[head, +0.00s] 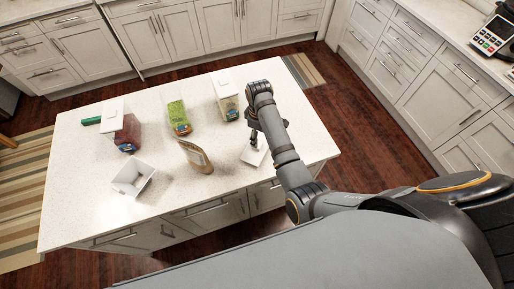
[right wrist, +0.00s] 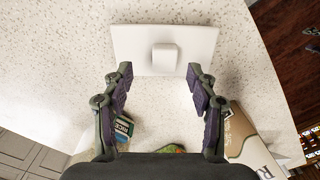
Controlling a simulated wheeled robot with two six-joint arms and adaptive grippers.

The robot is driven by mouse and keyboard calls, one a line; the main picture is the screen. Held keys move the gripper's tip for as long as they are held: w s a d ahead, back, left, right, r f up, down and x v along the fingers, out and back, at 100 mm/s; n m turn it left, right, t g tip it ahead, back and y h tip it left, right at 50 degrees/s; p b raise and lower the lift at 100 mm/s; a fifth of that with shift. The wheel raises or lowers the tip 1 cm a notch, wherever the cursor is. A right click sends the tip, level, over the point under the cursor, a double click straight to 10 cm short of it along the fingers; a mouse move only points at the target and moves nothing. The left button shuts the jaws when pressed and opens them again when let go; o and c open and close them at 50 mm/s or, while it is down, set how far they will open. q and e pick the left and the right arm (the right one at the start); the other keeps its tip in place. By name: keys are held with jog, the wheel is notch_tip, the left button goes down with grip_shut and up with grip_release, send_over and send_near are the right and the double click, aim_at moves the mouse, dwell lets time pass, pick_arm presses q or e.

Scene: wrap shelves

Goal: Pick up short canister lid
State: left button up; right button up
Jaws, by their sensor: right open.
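The short canister lid (head: 255,156) is a white square plate with a raised square knob. It lies flat on the white island counter near its front right part. In the right wrist view the lid (right wrist: 135,42) is just beyond my fingertips, with its knob roughly centred between them. My right gripper (right wrist: 159,75) is open and empty, its two dark fingers spread either side of the knob's line. In the head view the right gripper (head: 253,137) hangs over the lid's far edge, partly covering it. My left gripper is not in view.
A brown bag (head: 196,157) stands left of the lid. Three clear containers stand behind: one with dark contents (head: 129,131), one green (head: 178,115), one white-topped (head: 226,88). A white open box (head: 133,178) sits front left.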

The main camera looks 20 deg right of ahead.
jog(key=shift+s+a+f, duration=0.1)
jog(key=shift+a+f, duration=0.05)
jog(key=shift+f, duration=0.35)
jog(key=f+b, duration=0.4)
jog(key=shift+a+f, duration=0.1)
jog(key=shift+a, duration=0.1)
jog(key=shift+f+b, duration=0.2)
jog(key=shift+b, duration=0.35)
jog(key=shift+r, duration=0.2)
jog(key=shift+c, duration=0.4)
grip_shut()
